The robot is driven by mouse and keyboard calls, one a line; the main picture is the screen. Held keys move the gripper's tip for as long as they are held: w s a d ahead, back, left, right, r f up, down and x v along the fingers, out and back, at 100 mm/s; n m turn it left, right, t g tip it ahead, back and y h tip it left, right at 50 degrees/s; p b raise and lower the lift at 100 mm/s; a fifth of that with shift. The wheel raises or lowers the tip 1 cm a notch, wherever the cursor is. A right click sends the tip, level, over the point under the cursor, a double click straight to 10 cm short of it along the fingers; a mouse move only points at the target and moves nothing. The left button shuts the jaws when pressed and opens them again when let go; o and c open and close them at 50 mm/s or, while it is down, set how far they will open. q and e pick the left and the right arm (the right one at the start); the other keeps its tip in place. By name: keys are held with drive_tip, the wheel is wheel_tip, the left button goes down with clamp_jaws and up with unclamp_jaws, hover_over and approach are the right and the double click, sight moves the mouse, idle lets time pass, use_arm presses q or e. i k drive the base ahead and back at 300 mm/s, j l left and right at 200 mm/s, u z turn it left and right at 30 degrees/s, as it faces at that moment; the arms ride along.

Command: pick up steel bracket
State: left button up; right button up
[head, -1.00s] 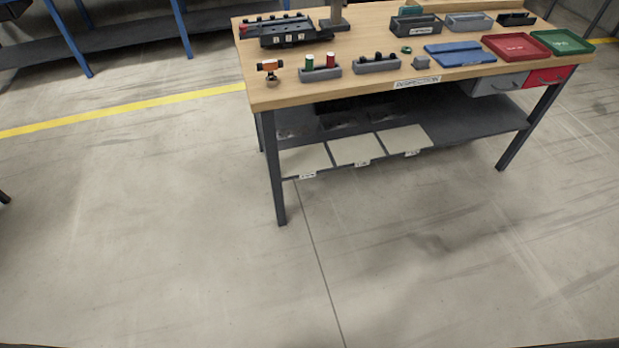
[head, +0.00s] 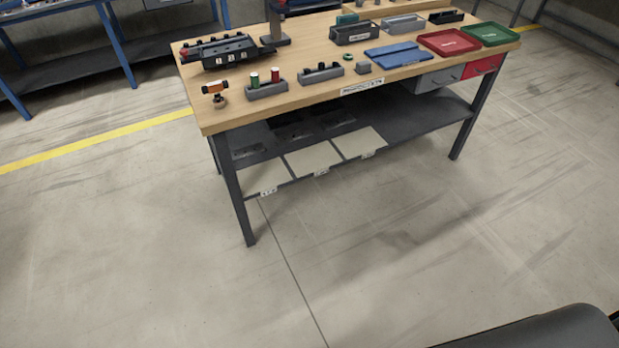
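I cannot make out a steel bracket for certain in the head view. A small grey block (head: 363,67) sits near the front edge of the wooden workbench (head: 290,89), and its exact shape is too small to tell. Neither of my grippers is in view. A dark rounded part at the lower right corner appears to be part of my own body.
The bench holds a red tray (head: 449,42), a green tray (head: 487,34), a blue flat case (head: 399,54) and grey holders (head: 267,90). Pale panels (head: 313,160) lie on its lower shelf. Blue-legged racks (head: 117,47) stand behind at left. Open floor lies in front.

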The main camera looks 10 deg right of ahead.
sight(250, 43)
drive_tip(key=k+l+z, duration=0.15)
drive_tip(key=l, duration=0.15)
drive_tip(key=l+z, duration=0.2)
drive_tip(key=l, duration=0.15)
drive_tip(key=k+l+z, duration=0.15)
drive_tip(key=l, duration=0.2)
drive_tip(key=i+u, duration=0.15)
drive_tip(key=i, duration=0.4)
drive_tip(key=i+l+u, duration=0.15)
drive_tip(key=i, duration=0.4)
